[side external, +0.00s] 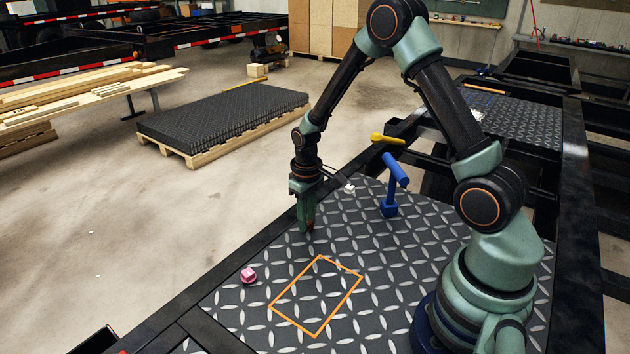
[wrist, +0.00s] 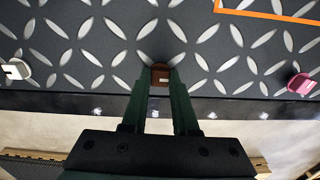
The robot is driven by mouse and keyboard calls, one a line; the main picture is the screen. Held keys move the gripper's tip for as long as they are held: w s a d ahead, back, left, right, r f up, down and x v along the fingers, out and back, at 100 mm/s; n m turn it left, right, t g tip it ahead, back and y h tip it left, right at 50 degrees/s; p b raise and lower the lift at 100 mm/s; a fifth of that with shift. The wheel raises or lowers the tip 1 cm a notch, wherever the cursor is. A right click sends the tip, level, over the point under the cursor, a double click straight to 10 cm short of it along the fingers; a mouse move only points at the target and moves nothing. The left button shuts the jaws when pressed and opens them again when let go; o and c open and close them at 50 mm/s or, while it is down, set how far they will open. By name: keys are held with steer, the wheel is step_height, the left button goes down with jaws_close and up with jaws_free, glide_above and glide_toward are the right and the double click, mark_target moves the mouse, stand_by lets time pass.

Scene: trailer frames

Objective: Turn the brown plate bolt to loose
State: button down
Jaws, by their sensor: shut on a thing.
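The brown plate bolt (wrist: 160,75) sits on the dark diamond plate near its edge in the wrist view. My gripper (wrist: 159,82) is shut on it, with a green finger on each side. In the side external view my gripper (side external: 307,228) points straight down at the plate, and only a small brown bit of the bolt (side external: 310,226) shows at the fingertips. Most of the bolt's body is hidden by the fingers. I cannot tell from its face how far it is turned.
A pink bolt (side external: 249,275) and a white bolt (side external: 349,187) stand along the same plate edge. An orange outline (side external: 317,296) marks bare plate in front. The diamond plate (side external: 375,240) is otherwise mostly clear.

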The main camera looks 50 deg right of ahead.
steer(key=n, duration=0.4)
steer(key=shift+n, duration=0.3)
steer(key=n, duration=0.3)
steer(key=shift+n, duration=0.4)
steer(key=n, duration=0.4)
steer(key=shift+n, duration=1.8)
steer(key=c, duration=0.7)
jaws_free()
